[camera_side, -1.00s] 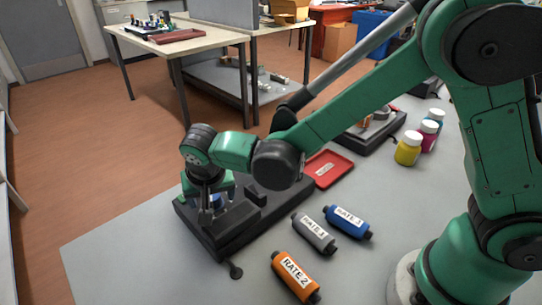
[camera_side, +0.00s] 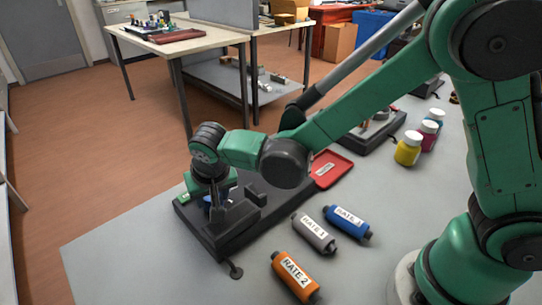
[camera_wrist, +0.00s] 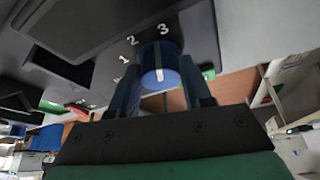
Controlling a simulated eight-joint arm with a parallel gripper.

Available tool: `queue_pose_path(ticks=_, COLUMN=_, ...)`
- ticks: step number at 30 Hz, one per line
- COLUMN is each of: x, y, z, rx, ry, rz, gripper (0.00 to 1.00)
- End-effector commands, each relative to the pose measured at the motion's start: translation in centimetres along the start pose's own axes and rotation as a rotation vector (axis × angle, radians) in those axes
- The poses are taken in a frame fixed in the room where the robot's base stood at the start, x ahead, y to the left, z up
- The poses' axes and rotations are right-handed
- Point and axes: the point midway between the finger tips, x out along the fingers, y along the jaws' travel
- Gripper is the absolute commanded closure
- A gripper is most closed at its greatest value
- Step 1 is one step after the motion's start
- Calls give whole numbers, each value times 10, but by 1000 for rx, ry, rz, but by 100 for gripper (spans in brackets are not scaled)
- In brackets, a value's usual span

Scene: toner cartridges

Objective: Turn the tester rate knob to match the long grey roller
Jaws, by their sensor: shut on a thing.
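The tester (camera_side: 215,248) is a dark box on the grey table in the side view. White figures 1, 2 and 3 (camera_wrist: 163,28) curve around the knob; the line's upper end points roughly at the 3. My gripper (camera_wrist: 168,78) is shut on the knob, one finger on each side. In the side view my gripper (camera_side: 217,207) points down and mostly hides the knob. The grey roller (camera_side: 314,232) lies on the table, its white label appearing to read RATE 1.
An orange roller (camera_side: 296,277) labelled RATE 2 and a blue roller (camera_side: 347,222) with an unclear number lie near the grey one. A red tray (camera_side: 330,167) sits behind. Several coloured bottles (camera_side: 408,148) stand at the right. The front left table is clear.

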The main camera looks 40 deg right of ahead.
Motion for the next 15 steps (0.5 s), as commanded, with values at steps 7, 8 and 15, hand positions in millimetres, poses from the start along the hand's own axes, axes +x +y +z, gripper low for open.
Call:
queue_pose_path(ticks=7, x=0, y=2, z=0, rx=-198, ry=-1, rz=-84, gripper=100)
queue_pose_path(ticks=8, x=0, y=3, z=0, rx=-224, ry=0, rz=-95, gripper=100)
queue_pose_path(ticks=15, x=0, y=4, z=-1, rx=-434, ry=0, rz=-183, gripper=100)
